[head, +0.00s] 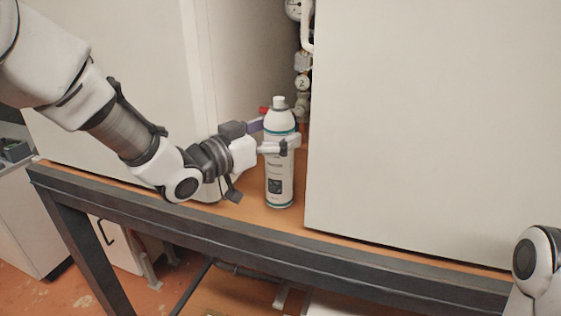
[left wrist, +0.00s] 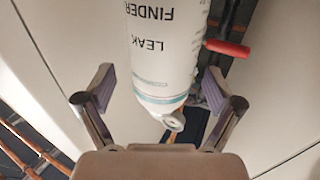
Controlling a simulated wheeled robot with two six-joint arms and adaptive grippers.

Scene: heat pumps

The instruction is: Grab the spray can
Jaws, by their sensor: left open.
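The spray can (head: 279,175) is white with teal bands and a white cap, and stands upright on the wooden bench top between two white cabinets. My left gripper (head: 275,136) is open around the can's upper part, with one finger in front of it and the other behind. In the left wrist view the can (left wrist: 163,55) shows upside down with the words "LEAK FINDER", between the two open fingers of the gripper (left wrist: 160,95). Space shows between the can and both fingers there. My right gripper is not in view; only part of my right arm shows at the right edge.
White cabinets stand left (head: 120,80) and right (head: 430,120) of the can, leaving a narrow gap. Pipes with gauges (head: 302,82) rise behind it. A red handle (left wrist: 228,48) is close beside the can. The bench's dark front edge (head: 270,250) runs below.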

